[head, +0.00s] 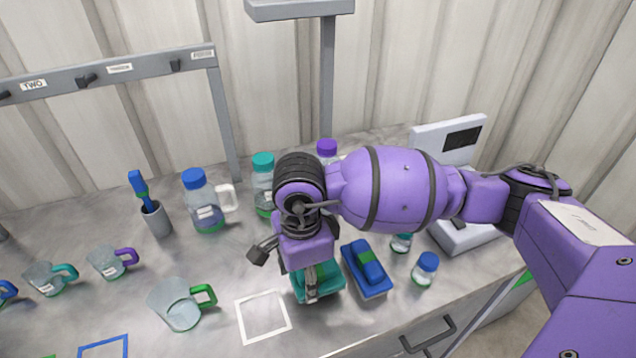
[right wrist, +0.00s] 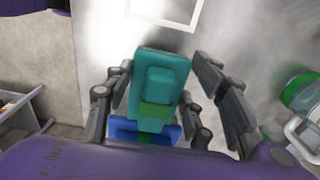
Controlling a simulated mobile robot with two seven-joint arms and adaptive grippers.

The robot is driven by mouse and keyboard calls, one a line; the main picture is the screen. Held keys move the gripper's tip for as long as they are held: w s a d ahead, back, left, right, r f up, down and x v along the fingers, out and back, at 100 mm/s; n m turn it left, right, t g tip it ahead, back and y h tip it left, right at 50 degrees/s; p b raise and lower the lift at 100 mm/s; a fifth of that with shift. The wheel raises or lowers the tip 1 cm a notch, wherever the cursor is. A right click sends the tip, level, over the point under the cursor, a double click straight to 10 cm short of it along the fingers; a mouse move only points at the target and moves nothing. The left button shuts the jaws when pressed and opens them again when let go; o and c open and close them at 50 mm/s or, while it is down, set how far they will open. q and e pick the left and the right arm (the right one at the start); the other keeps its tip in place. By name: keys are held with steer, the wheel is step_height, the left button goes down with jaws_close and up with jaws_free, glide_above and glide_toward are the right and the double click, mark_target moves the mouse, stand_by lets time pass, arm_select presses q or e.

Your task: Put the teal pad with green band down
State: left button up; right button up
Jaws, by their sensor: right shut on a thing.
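The teal pad with green band (head: 326,289) is in my right gripper (head: 309,272), just right of a white square outline (head: 263,317) on the counter. In the right wrist view the teal pad (right wrist: 160,72) sits between the fingers (right wrist: 163,95), its green band nearer the wrist. Whether its underside touches the counter I cannot tell. A blue pad with a green band (head: 366,268) lies close on its right. My left gripper is not in view.
Clear mugs, one with a green handle (head: 182,304), stand to the left. Small blue-capped (head: 425,268) and teal-capped bottles stand right of the blue pad. Larger bottles (head: 205,200) and a grey post (head: 327,90) stand behind. The counter's front edge is near.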

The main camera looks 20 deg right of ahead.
step_height(320, 180, down, 3)
steer(key=shift+a+r, duration=0.1)
steer(key=shift+r, duration=0.1)
steer(key=shift+f, duration=0.15)
steer(key=o, duration=1.6)
steer(key=shift+c, duration=0.2)
steer(key=shift+r, duration=0.25)
step_height(320, 180, up, 12)
steer(key=shift+f, duration=0.1)
